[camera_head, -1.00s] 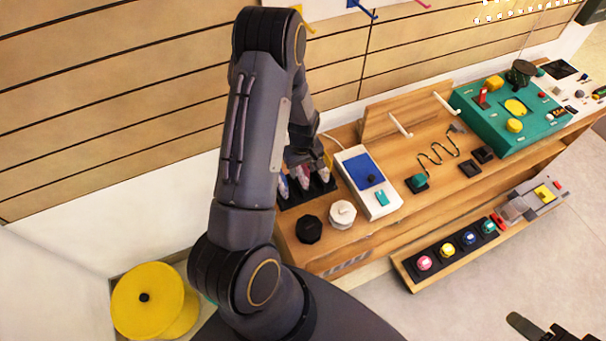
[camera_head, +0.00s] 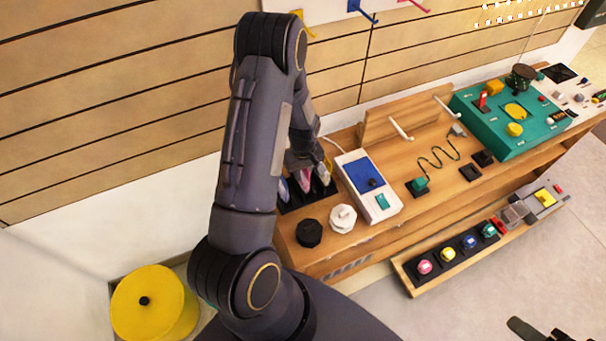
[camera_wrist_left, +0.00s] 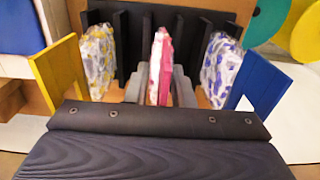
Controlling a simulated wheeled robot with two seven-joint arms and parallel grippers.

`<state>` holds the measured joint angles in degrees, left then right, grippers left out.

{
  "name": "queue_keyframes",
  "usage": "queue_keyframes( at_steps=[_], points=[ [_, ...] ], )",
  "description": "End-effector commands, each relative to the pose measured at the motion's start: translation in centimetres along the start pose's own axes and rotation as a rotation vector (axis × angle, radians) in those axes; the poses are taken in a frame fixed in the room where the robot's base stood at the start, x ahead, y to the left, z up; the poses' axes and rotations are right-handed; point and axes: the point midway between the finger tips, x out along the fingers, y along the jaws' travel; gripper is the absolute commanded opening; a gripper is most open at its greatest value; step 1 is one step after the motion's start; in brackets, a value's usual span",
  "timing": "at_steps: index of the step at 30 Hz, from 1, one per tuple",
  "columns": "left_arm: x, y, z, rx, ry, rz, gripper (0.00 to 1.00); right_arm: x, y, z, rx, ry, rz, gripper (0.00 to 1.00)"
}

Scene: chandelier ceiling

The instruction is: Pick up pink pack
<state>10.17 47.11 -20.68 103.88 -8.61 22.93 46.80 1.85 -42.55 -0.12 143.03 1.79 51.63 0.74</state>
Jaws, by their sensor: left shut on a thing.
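The pink pack (camera_wrist_left: 160,65) is a thin, upright pink-and-white packet in the middle of a black slotted rack (camera_wrist_left: 130,40). My left gripper (camera_wrist_left: 159,90) is shut on it, with one grey finger on each side. In the head view the left gripper (camera_head: 303,163) is over the rack (camera_head: 291,203), and the pink pack (camera_head: 303,179) shows just below it. I cannot tell whether the pack's lower end is clear of its slot. A dark part at the bottom right edge, seemingly my right gripper (camera_head: 540,331), is cut off by the frame.
A yellow-patterned pack (camera_wrist_left: 98,60) and a purple-patterned pack (camera_wrist_left: 221,68) stand on either side. A white box with a blue panel (camera_head: 362,172) is right of the rack. Black (camera_head: 309,232) and white (camera_head: 343,217) knobs are in front. A wooden wall is behind.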

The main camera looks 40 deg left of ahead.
Motion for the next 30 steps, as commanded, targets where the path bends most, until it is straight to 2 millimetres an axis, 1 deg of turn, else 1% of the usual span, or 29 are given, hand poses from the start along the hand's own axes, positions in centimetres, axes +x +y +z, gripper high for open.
queue_keyframes(
  at_steps=[5, 8, 11, 17, 18, 21, 24, 27, 30],
  points=[
    [-1.6, 0.1, -0.1, 0.000, 0.002, 0.003, 0.00, 0.0, 0.0, 0.0, 0.000, 0.000, 0.000, 0.45],
    [-3.3, 0.1, 0.0, 0.001, 0.002, 0.005, 0.00, 0.1, 0.0, 0.0, 0.000, 0.000, 0.000, 0.45],
    [-4.8, -0.4, 1.6, 0.003, 0.001, 0.004, 0.00, 0.2, 0.1, 0.1, 0.000, 0.000, 0.000, 0.45],
    [-9.1, -1.5, 4.9, 0.004, 0.002, 0.007, 0.00, 0.1, 0.1, 0.1, 0.000, 0.000, 0.000, 0.45],
    [-9.5, -1.9, 6.0, 0.006, -0.001, 0.004, 0.00, 0.2, 0.1, 0.1, 0.000, 0.000, 0.000, 0.45],
    [-10.5, -2.7, 8.2, 0.006, -0.001, 0.004, 0.00, 0.1, 0.1, 0.1, 0.000, 0.000, 0.000, 0.45],
    [-11.4, -3.4, 10.1, 0.006, 0.000, 0.003, 0.00, 0.0, 0.0, 0.0, 0.000, 0.000, 0.000, 0.45],
    [-12.0, -4.0, 11.5, 0.005, -0.001, 0.003, 0.00, -0.1, 0.0, -0.1, 0.000, 0.000, 0.000, 0.45],
    [-12.5, -4.3, 12.4, 0.004, 0.000, 0.001, 0.00, -0.2, -0.1, -0.1, 0.000, 0.000, 0.000, 0.45]
  ],
)
